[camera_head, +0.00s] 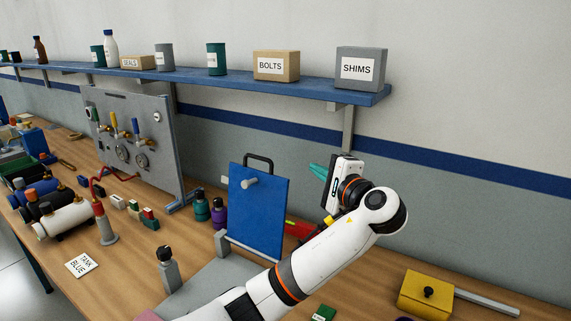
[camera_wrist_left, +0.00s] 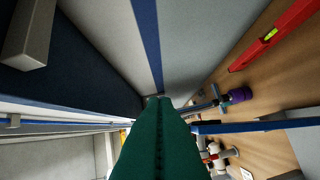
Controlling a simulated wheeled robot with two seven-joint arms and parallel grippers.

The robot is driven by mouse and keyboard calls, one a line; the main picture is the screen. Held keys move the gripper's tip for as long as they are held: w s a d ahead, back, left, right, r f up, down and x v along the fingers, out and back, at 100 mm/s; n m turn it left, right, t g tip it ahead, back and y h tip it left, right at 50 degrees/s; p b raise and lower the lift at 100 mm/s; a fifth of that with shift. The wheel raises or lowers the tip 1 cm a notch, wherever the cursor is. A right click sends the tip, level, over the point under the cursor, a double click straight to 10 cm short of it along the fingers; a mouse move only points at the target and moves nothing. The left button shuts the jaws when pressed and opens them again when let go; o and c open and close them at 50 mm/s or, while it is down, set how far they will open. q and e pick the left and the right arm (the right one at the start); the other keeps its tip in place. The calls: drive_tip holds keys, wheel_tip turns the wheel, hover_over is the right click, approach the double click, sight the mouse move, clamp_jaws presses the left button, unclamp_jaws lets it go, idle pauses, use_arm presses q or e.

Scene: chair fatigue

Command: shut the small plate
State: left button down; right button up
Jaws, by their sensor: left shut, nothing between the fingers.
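The small plate is taken to be the blue panel (camera_head: 256,212). It stands upright and open in the head view, with a black handle on its top edge and a grey knob on its face. A grey flat base (camera_head: 212,283) lies at its foot, partly hidden by my left arm. My left gripper (camera_head: 318,171) is shut and empty, up to the right of the panel and apart from it. Its green fingers (camera_wrist_left: 158,150) fill the lower middle of the left wrist view. There a thin blue edge (camera_wrist_left: 265,126), seemingly the panel, shows at right. My right gripper is not in view.
A blue shelf (camera_head: 270,88) with boxes and cans runs along the wall above. A grey valve panel (camera_head: 135,140) stands at left. A red level (camera_wrist_left: 278,35) lies on the bench. A yellow box (camera_head: 426,294) sits at right.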

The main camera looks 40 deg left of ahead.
use_arm(q)
drive_tip(key=s+a+f+p, duration=0.1)
drive_tip(key=a+p, duration=0.4)
drive_tip(key=a, duration=0.4)
drive_tip(key=shift+a+f+g+h, duration=0.15)
drive_tip(key=shift+f+g+h, duration=0.15)
drive_tip(key=shift+g, duration=0.1)
